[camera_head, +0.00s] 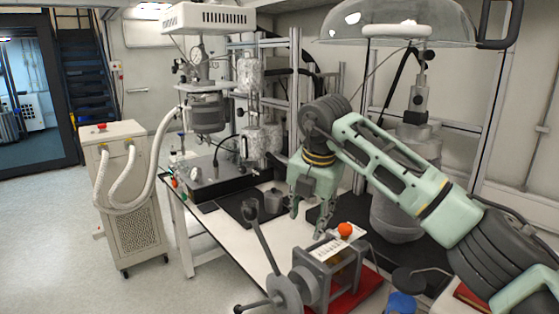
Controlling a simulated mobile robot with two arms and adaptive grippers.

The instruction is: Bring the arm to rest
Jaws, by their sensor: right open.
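My right arm reaches in from the right side of the head view, with its pale green links crossing in front of the right-hand reactor. Its gripper (307,212) points down over the white bench, fingers apart and nothing between them. The gripper hangs behind and above a grey valve device (330,272) with an orange knob (345,230) on top. A small grey cup (273,201) stands on a black mat to the left of the gripper. My left gripper does not show.
A reactor with hoses (207,112) stands at the bench's back left. A grey vessel (398,215) stands close behind the right arm. A long black lever (259,235) rises in front. A wheeled chiller (125,200) stands left of the bench (214,222). The left floor is clear.

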